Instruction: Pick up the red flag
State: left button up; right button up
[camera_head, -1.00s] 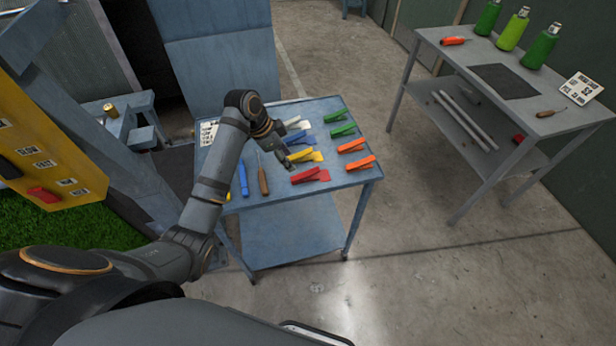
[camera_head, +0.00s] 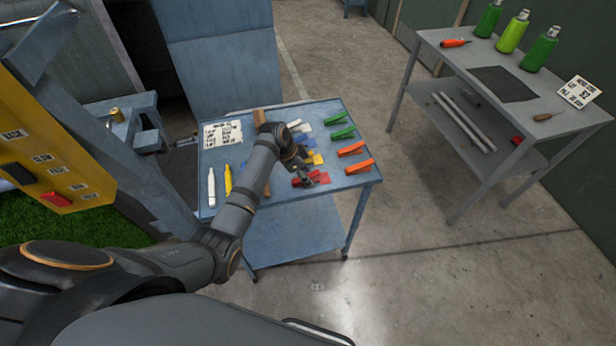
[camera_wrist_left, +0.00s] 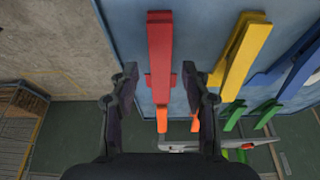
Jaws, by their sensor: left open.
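The red flag (camera_head: 322,178) lies on the blue cart top (camera_head: 225,160), near its front edge, partly hidden by my left gripper in the head view. My left gripper (camera_head: 304,175) is open and low over it. In the left wrist view the red flag (camera_wrist_left: 160,50) is a long red clip-like piece. Its near end lies between the two spread fingers (camera_wrist_left: 160,82), with a gap on each side. I cannot tell how high the fingertips are above the cart. My right gripper is not in view.
A yellow flag (camera_wrist_left: 243,50) lies close right of the red one in the wrist view. Orange flags (camera_head: 352,149) and green flags (camera_head: 340,125) fill the cart's right side. White (camera_head: 211,187) and yellow (camera_head: 228,180) tools lie at left. A grey table (camera_head: 540,105) stands apart.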

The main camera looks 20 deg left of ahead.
pick_arm(q)
jog(key=shift+w+f, duration=0.1)
jog(key=shift+f, duration=0.1)
grip_shut()
jog(key=shift+r, duration=0.15)
